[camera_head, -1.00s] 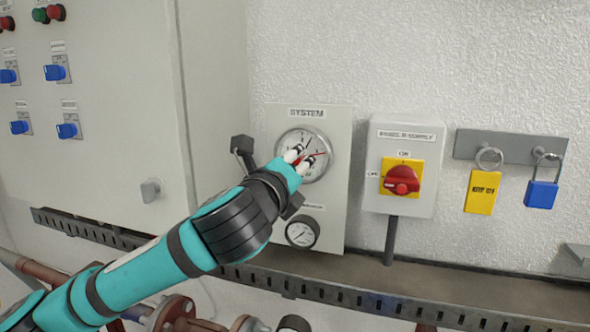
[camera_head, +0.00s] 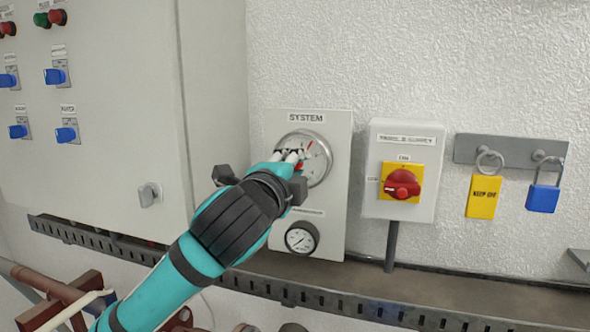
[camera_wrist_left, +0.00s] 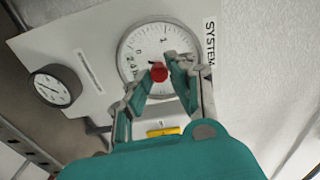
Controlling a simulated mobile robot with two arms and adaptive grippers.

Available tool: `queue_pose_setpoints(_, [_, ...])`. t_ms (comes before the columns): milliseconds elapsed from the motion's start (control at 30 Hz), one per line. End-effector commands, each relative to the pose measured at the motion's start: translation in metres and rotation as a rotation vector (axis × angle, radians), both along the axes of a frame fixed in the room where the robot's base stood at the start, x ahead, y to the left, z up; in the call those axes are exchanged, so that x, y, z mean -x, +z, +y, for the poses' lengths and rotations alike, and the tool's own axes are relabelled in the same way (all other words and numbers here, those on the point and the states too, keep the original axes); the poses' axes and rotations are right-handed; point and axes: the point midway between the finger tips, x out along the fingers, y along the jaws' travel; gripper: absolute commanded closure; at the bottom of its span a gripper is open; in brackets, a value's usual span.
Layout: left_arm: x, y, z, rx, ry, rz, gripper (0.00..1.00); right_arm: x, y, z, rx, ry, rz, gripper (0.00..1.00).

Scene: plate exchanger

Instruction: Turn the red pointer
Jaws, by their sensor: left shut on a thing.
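The round white gauge (camera_head: 322,165) sits on the panel plate (camera_head: 340,215) under the SYSTEM label (camera_head: 306,118). Its red pointer (camera_head: 309,146) shows as a thin red line pointing up and slightly right, partly hidden by my fingers. My left gripper (camera_head: 290,155) is at the gauge's face, shut on the red pointer's hub. My right gripper is not in view.
A smaller gauge (camera_head: 301,238) sits below. To the right are a red rotary switch (camera_head: 402,184) on a yellow plate, a yellow tag (camera_head: 483,196) and a blue padlock (camera_head: 543,196). A control cabinet (camera_head: 120,120) stands at left; a slotted rail (camera_head: 330,300) runs below.

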Motion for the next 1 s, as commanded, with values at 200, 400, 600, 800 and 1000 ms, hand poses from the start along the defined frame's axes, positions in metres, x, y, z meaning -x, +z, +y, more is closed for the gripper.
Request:
queue_pose_setpoints(200, [-0.0003, -0.0010, 0.0000, 0.047, 0.001, 0.017, 1.00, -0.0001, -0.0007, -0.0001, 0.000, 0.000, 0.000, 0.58])
queue_pose_setpoints(400, [-0.0003, -0.0010, 0.0000, 0.057, 0.001, 0.022, 1.00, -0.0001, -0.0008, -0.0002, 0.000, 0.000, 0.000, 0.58])
queue_pose_setpoints(600, [-0.0003, -0.0012, 0.0000, 0.056, 0.001, 0.021, 1.00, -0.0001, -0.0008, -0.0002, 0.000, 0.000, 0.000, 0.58])
queue_pose_setpoints(800, [-0.0003, -0.0011, 0.0000, 0.055, 0.001, 0.021, 0.64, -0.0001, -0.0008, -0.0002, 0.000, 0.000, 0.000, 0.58])
queue_pose_setpoints(1000, [-0.0002, -0.0006, 0.0000, 0.055, 0.001, 0.020, 0.58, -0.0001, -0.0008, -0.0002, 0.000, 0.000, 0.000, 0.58])
